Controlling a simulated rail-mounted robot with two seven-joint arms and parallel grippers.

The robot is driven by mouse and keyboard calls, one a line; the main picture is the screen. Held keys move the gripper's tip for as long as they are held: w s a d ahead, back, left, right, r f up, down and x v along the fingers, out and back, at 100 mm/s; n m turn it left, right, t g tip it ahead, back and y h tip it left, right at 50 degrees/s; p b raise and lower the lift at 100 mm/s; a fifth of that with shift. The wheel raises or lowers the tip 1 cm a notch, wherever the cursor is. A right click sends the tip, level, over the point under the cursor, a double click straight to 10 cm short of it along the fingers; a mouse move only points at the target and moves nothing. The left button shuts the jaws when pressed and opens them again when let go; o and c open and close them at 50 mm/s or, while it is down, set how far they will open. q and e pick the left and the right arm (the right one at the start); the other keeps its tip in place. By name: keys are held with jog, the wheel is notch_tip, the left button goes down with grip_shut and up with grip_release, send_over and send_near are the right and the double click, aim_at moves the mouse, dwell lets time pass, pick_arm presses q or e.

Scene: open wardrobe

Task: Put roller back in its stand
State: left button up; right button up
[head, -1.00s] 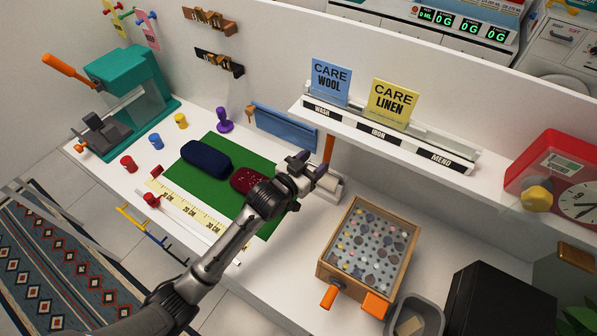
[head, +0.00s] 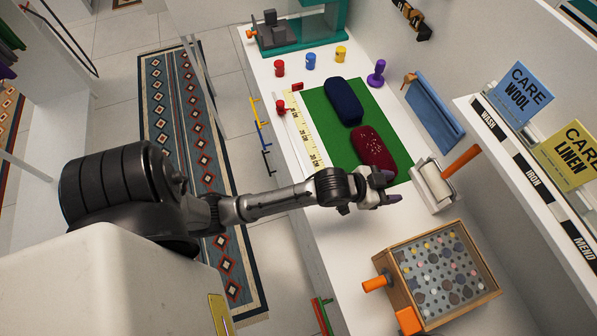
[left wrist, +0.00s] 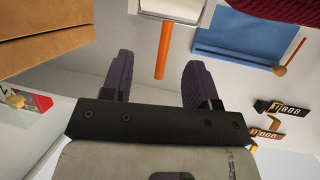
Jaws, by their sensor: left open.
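The roller (head: 438,183) has a white cylinder and an orange handle (head: 462,159). It lies in or on its pale stand (head: 435,205), beside the green mat, with the handle pointing up and right; how fully it is seated I cannot tell. My left gripper (head: 393,187) is open and empty, left of the stand and near the dark red bundle. In the left wrist view, the orange handle (left wrist: 162,52) shows beyond and between the two purple fingers (left wrist: 160,76), apart from them. My right gripper is not in view.
The green mat (head: 319,124) carries a navy bundle (head: 344,101) and a dark red bundle (head: 374,149). A wooden box (head: 387,267) with orange handles stands in front of the stand. A shelf with care signs (head: 527,91) overhangs at right. Bare white counter lies near the gripper.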

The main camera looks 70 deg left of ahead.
pick_arm(q)
jog(key=s+f+g, duration=0.1)
jog(key=s+f, duration=0.1)
jog(key=s, duration=0.1)
jog(key=s+f+g+y, duration=0.1)
jog(key=s+f, duration=0.1)
jog(key=s, duration=0.2)
jog(key=s+f+g, duration=0.2)
jog(key=s, duration=0.2)
jog(key=shift+d, duration=0.25)
jog(key=s+f+g+y, duration=0.1)
jog(key=s+g, duration=0.2)
jog(key=s, duration=0.4)
jog(key=s+a+f+g+y, duration=0.1)
jog(key=s+g, duration=0.2)
jog(key=s, duration=0.5)
jog(key=shift+s+f+n, duration=0.25)
jog(key=shift+f+n, duration=0.05)
jog(key=shift+n, duration=0.1)
jog(key=shift+r, duration=0.1)
notch_tip(320, 180, up, 28)
jog(key=p, duration=2.8)
jog(key=shift+r+p, duration=0.25)
jog(key=shift+p, duration=0.1)
